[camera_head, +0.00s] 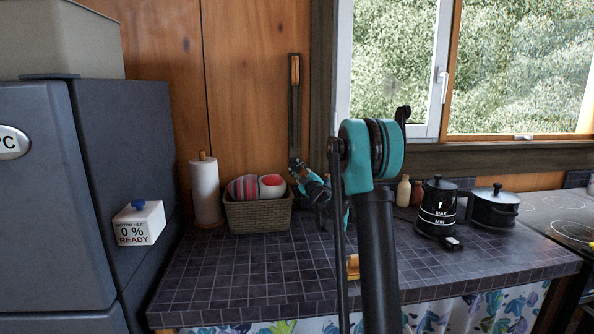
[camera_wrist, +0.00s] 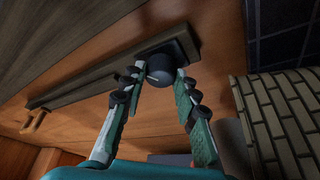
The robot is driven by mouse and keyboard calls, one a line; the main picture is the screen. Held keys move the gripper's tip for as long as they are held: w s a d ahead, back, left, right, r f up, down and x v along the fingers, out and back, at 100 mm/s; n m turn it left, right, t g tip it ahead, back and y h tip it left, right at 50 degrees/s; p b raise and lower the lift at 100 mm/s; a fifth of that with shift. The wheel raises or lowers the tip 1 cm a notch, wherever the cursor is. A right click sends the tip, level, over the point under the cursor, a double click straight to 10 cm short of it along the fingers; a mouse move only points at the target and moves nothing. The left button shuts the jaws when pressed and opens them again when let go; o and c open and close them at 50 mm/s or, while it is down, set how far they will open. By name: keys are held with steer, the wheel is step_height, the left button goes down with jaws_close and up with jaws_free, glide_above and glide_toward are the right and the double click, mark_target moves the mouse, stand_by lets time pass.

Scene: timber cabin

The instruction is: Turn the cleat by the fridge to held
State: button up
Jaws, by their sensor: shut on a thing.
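A long dark board (camera_head: 294,120) is fixed upright on the timber wall, right of the fridge (camera_head: 120,150). It carries a wooden piece (camera_head: 295,68) near its top. In the wrist view the board (camera_wrist: 90,88) runs diagonally, with a dark round knob (camera_wrist: 160,70) at its near end, which looks like the cleat. A pale mark shows on the knob's face. My gripper (camera_wrist: 161,72) has a finger on each side of the knob and is shut on it. In the head view my gripper (camera_head: 296,164) is at the board's lower end, partly covering the knob.
The tiled counter (camera_head: 240,275) is clear in front.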

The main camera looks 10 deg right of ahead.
steer(key=n+g, duration=0.1)
steer(key=n, duration=0.2)
steer(key=n+g+y, duration=0.1)
steer(key=n, duration=0.2)
steer(key=shift+d+r, duration=0.1)
steer(key=shift+r, duration=0.05)
steer(key=n+g, duration=0.1)
steer(key=n, duration=0.1)
steer(key=n+g, duration=0.1)
steer(key=n, duration=0.2)
steer(key=shift+r+h, duration=0.1)
steer(key=shift+h, duration=0.3)
steer(key=shift+n, duration=0.4)
steer(key=o, duration=1.2)
steer(key=shift+c, duration=0.2)
steer(key=shift+s, duration=0.1)
steer(key=v, duration=1.2)
steer(key=shift+r, duration=0.2)
